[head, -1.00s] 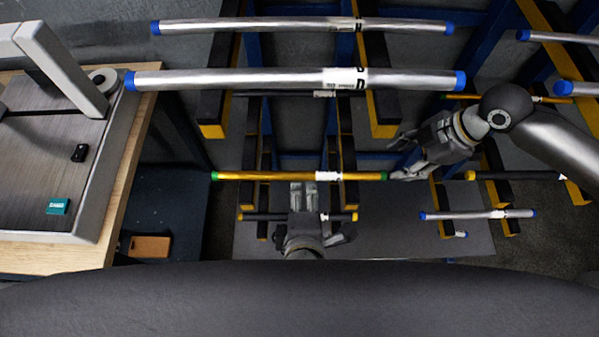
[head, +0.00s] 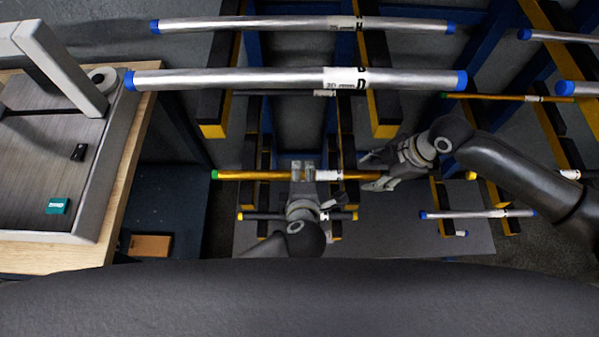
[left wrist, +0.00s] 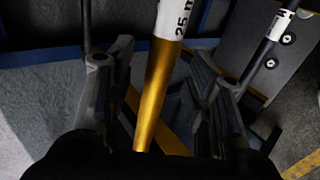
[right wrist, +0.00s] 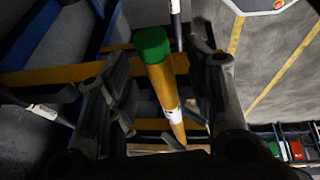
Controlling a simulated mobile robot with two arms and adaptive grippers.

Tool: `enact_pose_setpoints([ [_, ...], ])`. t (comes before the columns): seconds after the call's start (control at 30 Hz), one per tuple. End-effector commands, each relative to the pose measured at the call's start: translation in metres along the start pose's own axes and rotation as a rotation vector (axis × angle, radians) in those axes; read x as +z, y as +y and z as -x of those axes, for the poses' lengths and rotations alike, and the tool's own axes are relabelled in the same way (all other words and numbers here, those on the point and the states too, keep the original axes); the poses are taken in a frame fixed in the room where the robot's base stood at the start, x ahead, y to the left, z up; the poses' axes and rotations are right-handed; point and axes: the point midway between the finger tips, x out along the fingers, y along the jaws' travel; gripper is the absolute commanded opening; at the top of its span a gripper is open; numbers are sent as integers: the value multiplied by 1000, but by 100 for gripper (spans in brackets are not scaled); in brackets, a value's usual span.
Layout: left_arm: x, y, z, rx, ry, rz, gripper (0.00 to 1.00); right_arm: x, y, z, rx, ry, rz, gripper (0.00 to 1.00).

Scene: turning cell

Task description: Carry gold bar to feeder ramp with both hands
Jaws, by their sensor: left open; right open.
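The gold bar (head: 250,175) lies level across the rack arms in the head view, with a green cap at its left end and a white label right of its middle. My left gripper (head: 303,170) is open over the bar, just left of the label. In the left wrist view the bar (left wrist: 154,95) runs between the spread fingers (left wrist: 165,85). My right gripper (head: 368,171) is open at the bar's right end and hides it. In the right wrist view that green-capped end of the bar (right wrist: 161,75) shows between the open fingers (right wrist: 160,85). I cannot identify the feeder ramp.
Two silver bars with blue caps (head: 280,79) (head: 290,24) lie on higher rack arms behind. A dark bar (head: 268,216) lies below the gold one. A wooden bench (head: 125,215) with a grey machine (head: 100,180) stands at the left. More bars lie at the right.

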Motion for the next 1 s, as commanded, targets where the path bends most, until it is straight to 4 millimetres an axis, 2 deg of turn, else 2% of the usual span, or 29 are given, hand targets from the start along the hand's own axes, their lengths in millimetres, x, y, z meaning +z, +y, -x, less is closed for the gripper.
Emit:
enact_pose_setpoints([
  [0.07,0,0,0,0,0,0,46,0,0,0,0,0,0,46],
  [0.4,0,0,0,-1,0,0,2,0,0,0,0,0,0,2],
  [0.43,0,0,0,-1,0,0,0,0,0,0,0,0,0,0],
  [1.0,1,2,1,4,-2,1,0,-1,2,2,5,3,1,0],
])
